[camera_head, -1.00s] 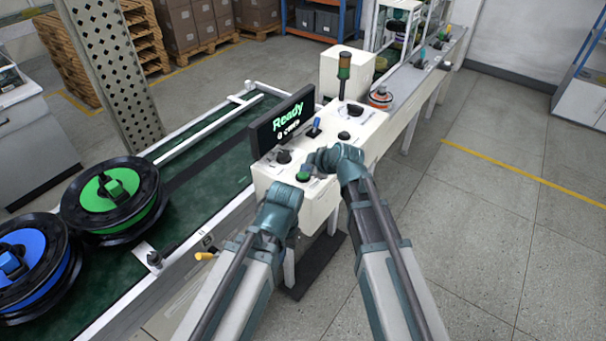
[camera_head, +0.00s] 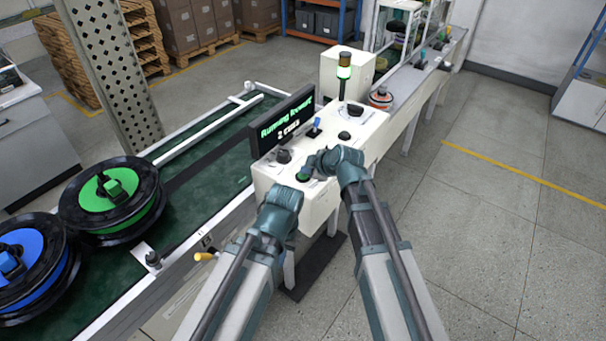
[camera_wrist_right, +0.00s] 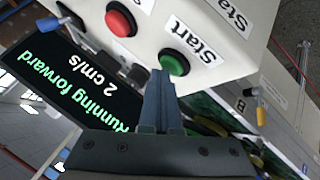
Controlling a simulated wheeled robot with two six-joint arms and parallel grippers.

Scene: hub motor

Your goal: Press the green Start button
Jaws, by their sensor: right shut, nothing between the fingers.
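The green Start button (camera_wrist_right: 173,63) sits on the white control box (camera_head: 318,196), with a "Start" label beside it. In the head view the button (camera_head: 303,177) shows partly, close by my right gripper (camera_head: 313,164). In the right wrist view my right gripper (camera_wrist_right: 160,78) is shut and empty, its fingertips at the button's edge; I cannot tell if they touch it. The screen (camera_head: 282,124) reads "Running forward", 2 cm/s. My left gripper (camera_head: 283,197) is at the box's front left corner; its fingers are hidden.
A red button (camera_wrist_right: 120,23) is beside the Start button. A conveyor (camera_head: 205,150) on the left carries a green spool (camera_head: 108,190) and a blue spool (camera_head: 30,260). Floor to the right is clear.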

